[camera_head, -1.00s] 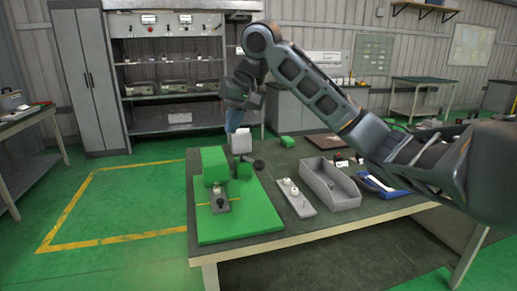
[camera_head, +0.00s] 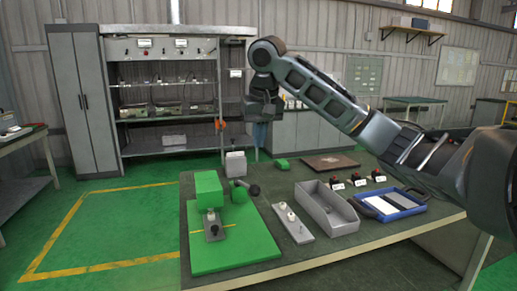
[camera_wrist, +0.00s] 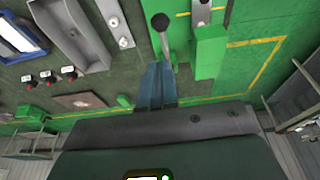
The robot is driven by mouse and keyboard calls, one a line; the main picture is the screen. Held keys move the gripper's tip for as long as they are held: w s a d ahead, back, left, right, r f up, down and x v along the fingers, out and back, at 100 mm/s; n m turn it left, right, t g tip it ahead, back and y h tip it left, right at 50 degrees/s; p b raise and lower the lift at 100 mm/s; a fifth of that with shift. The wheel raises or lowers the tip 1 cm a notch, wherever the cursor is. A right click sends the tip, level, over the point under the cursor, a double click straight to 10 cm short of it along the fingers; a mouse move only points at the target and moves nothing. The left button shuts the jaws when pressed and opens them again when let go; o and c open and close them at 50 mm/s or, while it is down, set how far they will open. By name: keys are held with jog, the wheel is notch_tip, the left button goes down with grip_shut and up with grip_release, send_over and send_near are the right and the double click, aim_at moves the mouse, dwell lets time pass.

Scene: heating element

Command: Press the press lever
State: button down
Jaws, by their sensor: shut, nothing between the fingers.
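The green press (camera_head: 208,190) stands on a green base plate (camera_head: 245,250) at the table's left end. Its press lever, a short rod with a black ball knob (camera_head: 254,190), sticks out to the right of a green block. In the wrist view the knob (camera_wrist: 161,22) is at top centre, its rod reaching down toward the finger area. My gripper (camera_head: 259,135) has blue fingers pointing down, above and beyond the lever in the head view. The fingers (camera_wrist: 157,68) are together and empty in the wrist view. I cannot tell whether they touch the lever; they look apart from it.
A grey open bin (camera_head: 327,207), a plate with white knobs (camera_head: 292,222), a blue tray (camera_head: 392,204) and red buttons (camera_head: 357,180) sit right of the press. A grey box (camera_head: 235,165) stands behind it. A shelf unit (camera_head: 165,90) is at the back.

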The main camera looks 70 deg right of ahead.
jog(key=p, duration=0.1)
send_near(256, 185)
jog(key=x, duration=0.5)
jog(key=shift+w+d, duration=0.2)
jog(key=shift+f, duration=0.75)
jog(key=shift+f, duration=0.1)
